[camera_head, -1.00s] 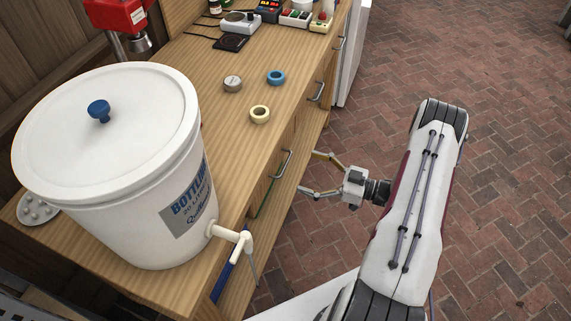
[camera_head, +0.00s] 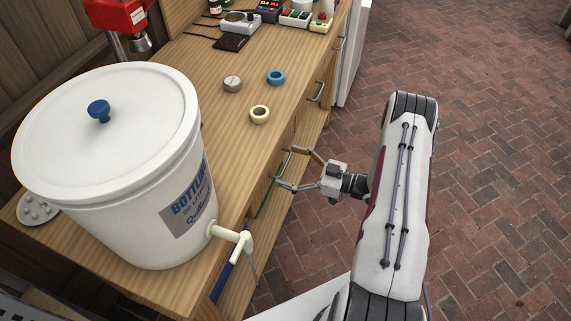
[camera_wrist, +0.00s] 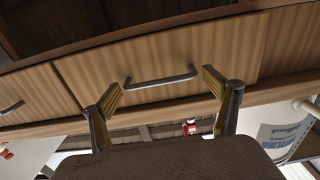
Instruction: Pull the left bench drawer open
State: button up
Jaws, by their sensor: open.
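The bench drawer (camera_wrist: 190,52) nearest the bucket has a pale wood front and looks shut. Its grey bar handle (camera_wrist: 160,79) lies between my finger tips in the wrist view; in the head view the handle (camera_head: 286,160) is partly overlapped by the fingers. My gripper (camera_head: 284,168) is open at the bench's front side, one finger on each side of the handle. The gripper also shows in the wrist view (camera_wrist: 165,93), with nothing held. I cannot tell whether a finger touches the handle or drawer front.
A large white lidded bucket (camera_head: 110,130) with a tap (camera_head: 232,236) stands on the near bench end, its tap overhanging the front. Another drawer handle (camera_head: 317,92) is farther along. Tape rolls (camera_head: 260,114) lie on top. The brick floor (camera_head: 480,120) beside the bench is clear.

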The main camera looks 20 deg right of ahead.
jog(key=shift+w+a, duration=0.4)
jog(key=c, duration=1.3)
jog(key=v, duration=2.9)
jog(key=shift+a+r, duration=0.1)
jog(key=o, duration=1.3)
